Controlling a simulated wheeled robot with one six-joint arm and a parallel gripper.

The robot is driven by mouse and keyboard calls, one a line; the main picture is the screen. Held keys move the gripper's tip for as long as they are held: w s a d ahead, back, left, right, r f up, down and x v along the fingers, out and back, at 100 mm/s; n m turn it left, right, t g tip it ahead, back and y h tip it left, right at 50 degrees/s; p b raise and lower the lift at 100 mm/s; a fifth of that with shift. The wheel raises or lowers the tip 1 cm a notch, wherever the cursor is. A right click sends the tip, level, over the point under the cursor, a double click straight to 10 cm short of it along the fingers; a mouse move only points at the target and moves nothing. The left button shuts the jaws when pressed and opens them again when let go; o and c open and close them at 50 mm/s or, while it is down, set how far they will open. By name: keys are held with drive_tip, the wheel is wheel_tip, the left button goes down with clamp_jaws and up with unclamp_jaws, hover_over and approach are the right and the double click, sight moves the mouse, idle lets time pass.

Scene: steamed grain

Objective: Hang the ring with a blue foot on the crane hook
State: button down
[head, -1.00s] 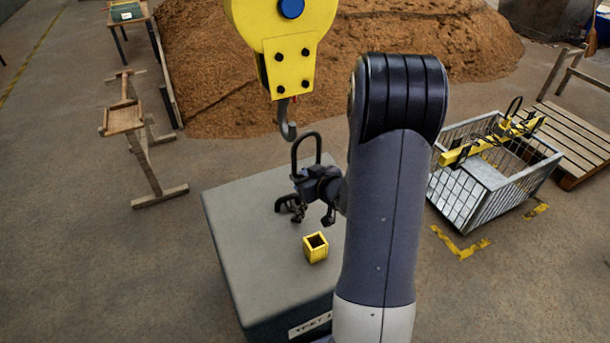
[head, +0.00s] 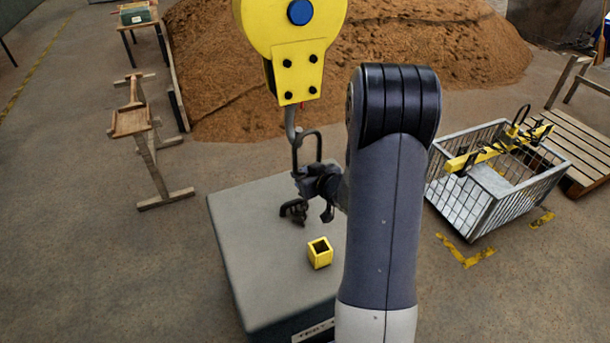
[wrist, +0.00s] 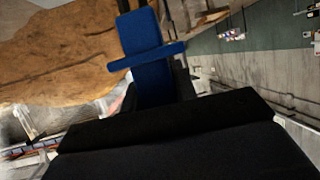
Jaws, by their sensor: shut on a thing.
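My gripper (head: 312,180) is shut on the ring with a blue foot, which stands upright above the grey block. In the head view the dark ring (head: 320,146) rises above the gripper, and its foot is hidden there. The blue foot (wrist: 141,32) shows in the wrist view, with a blue crossbar. The grey crane hook (head: 290,122) hangs from a yellow hook block (head: 297,75). The hook's lower end overlaps the upper left of the ring in the picture. I cannot tell whether it passes through the ring or touches it.
The grey block (head: 245,250) below bears an open yellow box (head: 320,254). A metal crate (head: 470,205) with a yellow beam (head: 495,147) stands to the right, next to a wooden pallet (head: 572,160). A wooden stand (head: 132,122) is at left, a grain heap (head: 230,110) behind.

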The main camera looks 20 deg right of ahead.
drive_tip(key=shift+w, duration=3.7)
drive_tip(key=shift+w+f+b, duration=0.25)
drive_tip(key=shift+f+b, duration=0.35)
drive_tip(key=shift+f, duration=0.35)
drive_tip(key=shift+w+f+b, duration=0.2)
drive_tip(key=shift+f+b, duration=0.35)
drive_tip(key=shift+f, duration=0.35)
drive_tip(key=shift+w+f+b, duration=0.25)
drive_tip(key=shift+f+b, duration=0.35)
drive_tip(key=shift+f, duration=0.35)
drive_tip(key=shift+f, duration=0.2)
drive_tip(key=c, duration=1.1)
unclamp_jaws()
drive_tip(key=shift+o, duration=0.3)
drive_tip(key=shift+f, duration=0.25)
drive_tip(key=p+v, duration=0.1)
drive_tip(key=v, duration=1)
drive_tip(key=shift+r, duration=0.1)
drive_tip(key=shift+w, duration=0.15)
